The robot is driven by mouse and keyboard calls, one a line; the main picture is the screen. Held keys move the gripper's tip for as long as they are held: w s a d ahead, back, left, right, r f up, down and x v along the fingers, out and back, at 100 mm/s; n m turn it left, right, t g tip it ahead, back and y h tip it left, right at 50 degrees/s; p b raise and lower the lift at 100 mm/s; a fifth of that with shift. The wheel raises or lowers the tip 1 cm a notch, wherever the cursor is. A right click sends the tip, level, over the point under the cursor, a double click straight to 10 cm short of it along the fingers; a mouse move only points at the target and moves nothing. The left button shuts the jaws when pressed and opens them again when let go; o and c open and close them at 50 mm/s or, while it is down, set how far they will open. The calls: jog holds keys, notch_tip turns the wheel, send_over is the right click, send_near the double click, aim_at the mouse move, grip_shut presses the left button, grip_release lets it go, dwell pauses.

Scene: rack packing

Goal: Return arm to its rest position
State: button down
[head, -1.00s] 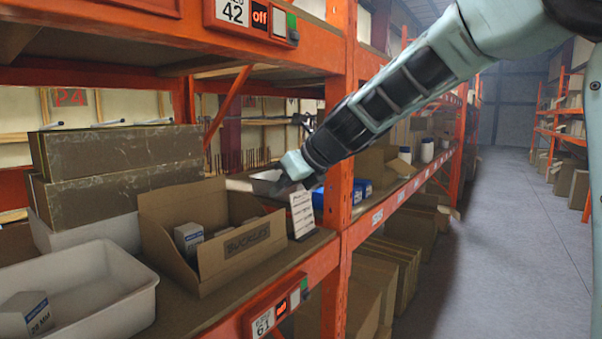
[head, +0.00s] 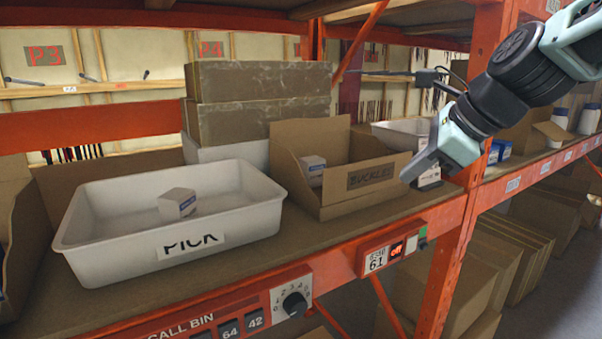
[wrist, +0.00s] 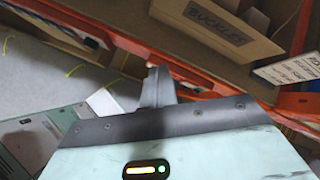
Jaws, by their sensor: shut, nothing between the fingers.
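My gripper (head: 416,166) is at the right in the head view, in front of the rack beside the right end of the cardboard box marked BUCKLES (head: 366,186). It is shut and empty. In the wrist view my gripper's dark fingers (wrist: 157,84) are together, with the shelf's orange edge just beyond them. The BUCKLES box (wrist: 217,27) also shows at the top of that view. My arm comes in from the upper right of the head view.
A white tray marked PICK (head: 115,227) stands on the shelf with a small white box (head: 177,204) in it. Another small box (head: 313,170) is in the BUCKLES box. An orange upright (head: 452,255) stands at right. Flat boxes (head: 262,82) are stacked behind.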

jog(key=s+a+f+n+g+h+b, duration=0.2)
jog(key=s+f+n+b, duration=0.5)
jog(key=s+f+n, duration=0.5)
jog(key=s+a+f+n+g+h+b, duration=0.2)
jog(key=s+f+n+b, duration=0.4)
jog(key=s+f+n, duration=0.7)
jog(key=shift+s+a+f+n+g+b, duration=0.2)
jog(key=shift+a+f+n+g+b, duration=0.55)
jog(key=shift+f+n, duration=2.55)
jog(key=shift+d+f+m+g+p, duration=0.15)
jog(key=shift+f+m+g+p, duration=0.2)
jog(key=shift+f+m, duration=0.5)
